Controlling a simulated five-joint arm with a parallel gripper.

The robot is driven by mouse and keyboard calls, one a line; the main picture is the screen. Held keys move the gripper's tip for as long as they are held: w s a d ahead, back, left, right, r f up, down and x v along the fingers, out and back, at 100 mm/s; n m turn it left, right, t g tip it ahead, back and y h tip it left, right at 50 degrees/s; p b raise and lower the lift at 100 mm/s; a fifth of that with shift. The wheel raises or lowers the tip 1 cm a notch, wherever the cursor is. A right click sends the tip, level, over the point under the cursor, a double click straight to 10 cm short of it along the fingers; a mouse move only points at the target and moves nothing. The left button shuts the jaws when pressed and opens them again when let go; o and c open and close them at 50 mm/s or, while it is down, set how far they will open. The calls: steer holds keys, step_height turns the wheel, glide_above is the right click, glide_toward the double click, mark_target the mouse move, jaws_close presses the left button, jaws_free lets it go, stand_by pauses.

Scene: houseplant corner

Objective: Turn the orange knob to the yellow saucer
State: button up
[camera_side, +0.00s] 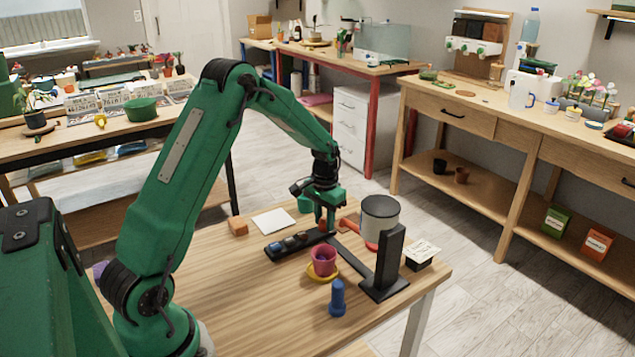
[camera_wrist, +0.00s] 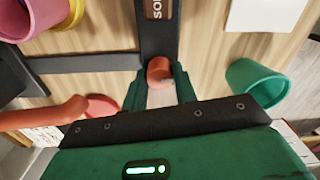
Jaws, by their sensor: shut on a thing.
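My gripper (camera_wrist: 161,88) is shut on the orange knob (camera_wrist: 159,70), with a finger on each side of it. A small pale mark shows on the knob's near right. In the side view my gripper (camera_side: 326,226) points down at the far right end of a black strip (camera_side: 284,251), and the knob is mostly hidden there. The yellow saucer (camera_side: 311,273) lies in front of the strip with a magenta pot (camera_side: 323,259) on it. In the wrist view the saucer (camera_wrist: 73,14) shows only as an edge at upper left, beside the pot (camera_wrist: 32,14).
A red saucer (camera_wrist: 101,106) and an orange-red bar (camera_wrist: 40,115) lie left of my gripper; a teal pot (camera_wrist: 254,90) is right. A black stand (camera_side: 389,262), grey canister (camera_side: 380,214) and blue bottle-shaped piece (camera_side: 337,298) stand nearby. The left table front is clear.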

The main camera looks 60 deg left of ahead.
steer(key=shift+w+d, duration=0.1)
steer(key=shift+d, duration=0.1)
steer(key=n, duration=0.4)
steer(key=shift+n, duration=0.4)
steer(key=n, duration=0.4)
steer(key=shift+n, duration=0.3)
steer(key=o, duration=1)
steer(key=shift+a, duration=0.15)
steer(key=shift+r, duration=0.1)
